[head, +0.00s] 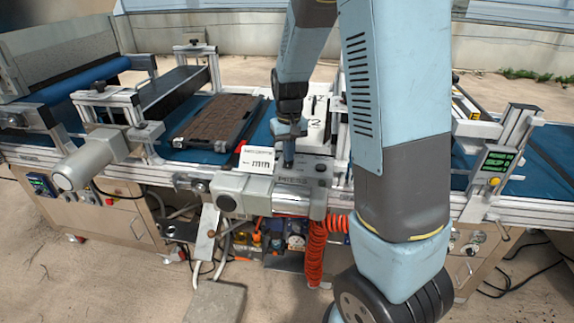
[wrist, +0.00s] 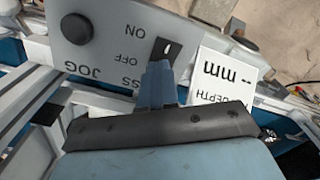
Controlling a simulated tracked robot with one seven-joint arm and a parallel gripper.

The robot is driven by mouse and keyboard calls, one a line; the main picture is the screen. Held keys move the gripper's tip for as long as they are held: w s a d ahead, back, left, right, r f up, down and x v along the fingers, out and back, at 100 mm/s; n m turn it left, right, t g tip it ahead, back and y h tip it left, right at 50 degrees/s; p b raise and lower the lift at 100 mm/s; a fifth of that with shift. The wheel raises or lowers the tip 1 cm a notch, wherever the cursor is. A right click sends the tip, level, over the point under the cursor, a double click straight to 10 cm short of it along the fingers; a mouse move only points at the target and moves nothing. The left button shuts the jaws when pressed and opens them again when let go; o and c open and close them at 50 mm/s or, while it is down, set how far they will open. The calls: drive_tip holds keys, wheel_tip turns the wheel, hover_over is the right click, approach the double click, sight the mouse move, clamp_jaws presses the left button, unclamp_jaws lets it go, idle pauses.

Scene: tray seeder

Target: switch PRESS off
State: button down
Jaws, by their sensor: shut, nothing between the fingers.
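The PRESS panel (head: 293,181) is a grey box top in front of the belt in the head view. In the wrist view the panel (wrist: 105,25) shows upside-down lettering: ON, OFF, the end of PRESS and JOG. A black switch plate (wrist: 165,49) with a small pale lever sits beside the ON and OFF marks. I cannot tell which mark the lever points to. My gripper (head: 289,163) points down at the panel. In the wrist view its closed, empty fingertips (wrist: 159,68) are at the plate's OFF-side edge and hide part of it; contact cannot be told.
A black round knob (wrist: 77,28) stands on the panel. A white card (wrist: 222,80) reading "-- mm" and DEPTH lies close beside the fingers; it also shows in the head view (head: 259,161). A brown-filled tray (head: 214,121) rests on the blue belt at left.

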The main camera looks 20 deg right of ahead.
drive_tip(key=shift+r, duration=3.45)
drive_tip(key=s+r+t, duration=0.2)
drive_tip(key=s+r, duration=0.2)
drive_tip(key=s, duration=0.4)
drive_tip(key=s+r+t, duration=0.1)
drive_tip(key=s+r, duration=0.4)
drive_tip(key=s, duration=0.3)
drive_tip(key=s+d+r+t, duration=0.1)
drive_tip(key=s+r+t, duration=0.1)
drive_tip(key=s+r, duration=0.3)
drive_tip(key=s, duration=0.3)
drive_tip(key=shift+s+r+m+t, duration=0.15)
drive_tip(key=shift+r+m+t, duration=0.05)
drive_tip(key=shift+m+t, duration=0.1)
drive_tip(key=shift+d, duration=0.1)
